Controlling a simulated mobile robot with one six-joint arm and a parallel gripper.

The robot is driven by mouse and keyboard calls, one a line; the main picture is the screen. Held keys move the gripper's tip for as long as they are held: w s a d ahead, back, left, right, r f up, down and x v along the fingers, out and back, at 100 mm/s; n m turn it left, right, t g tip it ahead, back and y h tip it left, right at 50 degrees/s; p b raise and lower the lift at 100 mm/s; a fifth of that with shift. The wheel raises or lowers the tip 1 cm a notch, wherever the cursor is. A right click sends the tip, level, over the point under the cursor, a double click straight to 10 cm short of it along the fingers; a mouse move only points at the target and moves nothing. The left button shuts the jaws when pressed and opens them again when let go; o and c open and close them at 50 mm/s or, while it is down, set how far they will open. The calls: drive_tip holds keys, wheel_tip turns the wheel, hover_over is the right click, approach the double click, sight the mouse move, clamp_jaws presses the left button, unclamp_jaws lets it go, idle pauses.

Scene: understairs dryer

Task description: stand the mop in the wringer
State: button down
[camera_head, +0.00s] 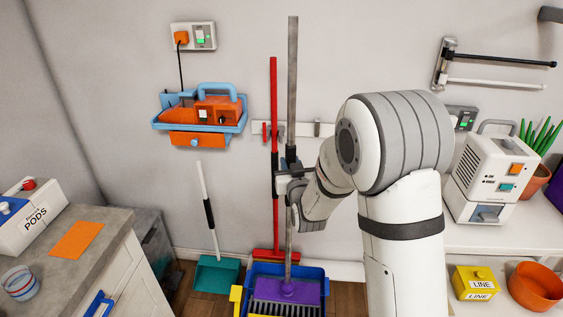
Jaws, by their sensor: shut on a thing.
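The mop has a long grey handle (292,80) with a dark grip section and a purple head (290,291). My gripper (290,176) is shut on the handle around mid-height, and the mop hangs nearly upright. The wringer is a blue bucket (318,279) with a black slatted grid (268,308) and yellow parts at the bottom of the view. The purple head appears over or in the wringer, overlapping the slats; I cannot tell whether it touches them. The bucket's lower part is cut off by the frame edge.
A red broom (274,110) stands behind the mop near the wall rail (318,129). A teal dustpan (217,274) with a long handle stands to the left. A blue and orange caddy (203,115) hangs on the wall. Counters (85,262) flank the space left and right.

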sight(286, 201)
drive_tip(key=shift+s+a+r, duration=0.15)
drive_tip(key=shift+a, duration=0.45)
wheel_tip(286, 201, down, 12)
drive_tip(key=b, duration=0.9)
drive_tip(key=shift+f+b, duration=0.8)
drive_tip(key=shift+b, duration=0.25)
drive_tip(key=shift+f+b, duration=0.25)
drive_tip(key=shift+b, duration=0.5)
drive_tip(key=shift+r, duration=0.1)
drive_tip(key=shift+c, duration=1.4)
unclamp_jaws()
